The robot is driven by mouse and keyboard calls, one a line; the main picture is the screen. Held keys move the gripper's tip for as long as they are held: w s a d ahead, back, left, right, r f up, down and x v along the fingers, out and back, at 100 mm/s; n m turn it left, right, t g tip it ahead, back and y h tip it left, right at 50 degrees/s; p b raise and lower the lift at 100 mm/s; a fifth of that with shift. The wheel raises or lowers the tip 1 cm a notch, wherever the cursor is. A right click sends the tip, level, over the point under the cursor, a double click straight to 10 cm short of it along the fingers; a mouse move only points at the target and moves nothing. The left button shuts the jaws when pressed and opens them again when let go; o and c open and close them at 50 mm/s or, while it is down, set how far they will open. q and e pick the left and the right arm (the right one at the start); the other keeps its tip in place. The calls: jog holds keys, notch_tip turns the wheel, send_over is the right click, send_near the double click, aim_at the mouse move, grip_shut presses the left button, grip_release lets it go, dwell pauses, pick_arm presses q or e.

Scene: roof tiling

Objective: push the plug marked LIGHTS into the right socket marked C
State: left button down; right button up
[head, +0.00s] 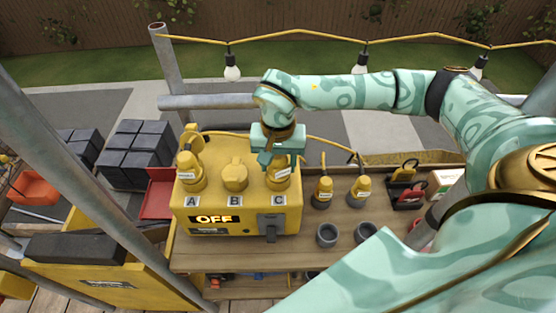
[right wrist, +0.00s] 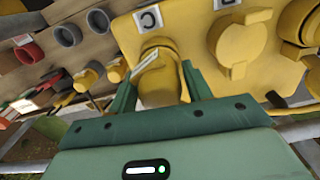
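The yellow power box (head: 240,222) stands on the bench, with sockets A, B and C along its sloped top and a lit OFF display. A yellow plug (head: 279,178) with a white label is at socket C; its lettering is too small to read surely. My right gripper (head: 277,155) is over socket C. In the right wrist view its two fingers are closed against both sides of that plug (right wrist: 160,82), beside the C mark (right wrist: 149,19). How deep the plug sits is hidden. Socket B has a yellow cap (head: 235,175). My left gripper is not in view.
Another labelled plug (head: 190,172) is at socket A. Two yellow plugs (head: 323,190) (head: 361,190) and two grey rings (head: 327,235) (head: 365,232) are on the bench to the right. A grey lever (head: 271,224) is on the box front. A scaffold pole (head: 205,102) runs behind.

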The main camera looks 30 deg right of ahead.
jog(key=shift+r, duration=0.1)
notch_tip(320, 180, up, 11)
jog(key=p, duration=1)
jog(key=shift+a, duration=0.1)
dwell(0.5)
